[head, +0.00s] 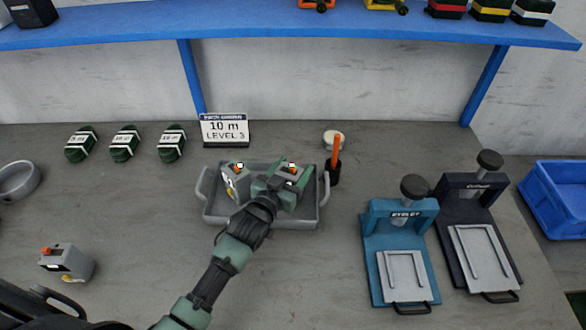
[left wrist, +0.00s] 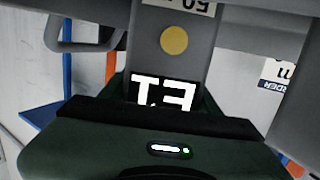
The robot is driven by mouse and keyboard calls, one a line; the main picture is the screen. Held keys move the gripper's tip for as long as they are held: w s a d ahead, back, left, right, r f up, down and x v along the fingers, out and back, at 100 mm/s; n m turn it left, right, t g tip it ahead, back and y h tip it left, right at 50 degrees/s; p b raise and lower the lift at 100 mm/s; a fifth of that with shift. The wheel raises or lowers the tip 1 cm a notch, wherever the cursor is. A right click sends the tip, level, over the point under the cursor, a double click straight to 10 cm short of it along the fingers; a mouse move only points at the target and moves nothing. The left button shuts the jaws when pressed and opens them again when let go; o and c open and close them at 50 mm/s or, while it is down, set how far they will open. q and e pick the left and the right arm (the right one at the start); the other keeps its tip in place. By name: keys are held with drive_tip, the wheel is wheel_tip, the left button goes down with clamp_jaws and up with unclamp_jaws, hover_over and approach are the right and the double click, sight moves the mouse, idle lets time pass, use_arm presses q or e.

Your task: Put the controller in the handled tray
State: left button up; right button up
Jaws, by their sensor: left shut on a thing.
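The grey handled tray (head: 212,214) lies on the bench at centre, with a handle at each end. My left gripper (head: 276,185) is over the right half of the tray, shut on a grey controller (head: 293,171) with a red button. In the left wrist view the held controller (left wrist: 172,70) shows a yellow dot and a black-and-white label. The gripper hides its underside, so I cannot tell whether it touches the tray floor. A second grey controller (head: 237,183) stands in the tray's left part. A third (head: 66,262) stands on the bench at lower left. My right gripper is not in view.
A "10 m LEVEL 3" sign (head: 225,130) stands behind the tray. An orange-handled tool in a dark holder (head: 334,173) is close to the tray's right end. Blue (head: 401,250) and dark (head: 478,235) presses stand at right. Several green coils (head: 124,143) lie at back left.

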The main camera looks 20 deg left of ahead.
use_arm(q)
drive_tip(key=shift+f, duration=0.1)
drive_tip(key=o, duration=1.5)
drive_tip(key=shift+c, duration=0.2)
drive_tip(key=v, duration=1.2)
drive_tip(key=shift+b, duration=0.35)
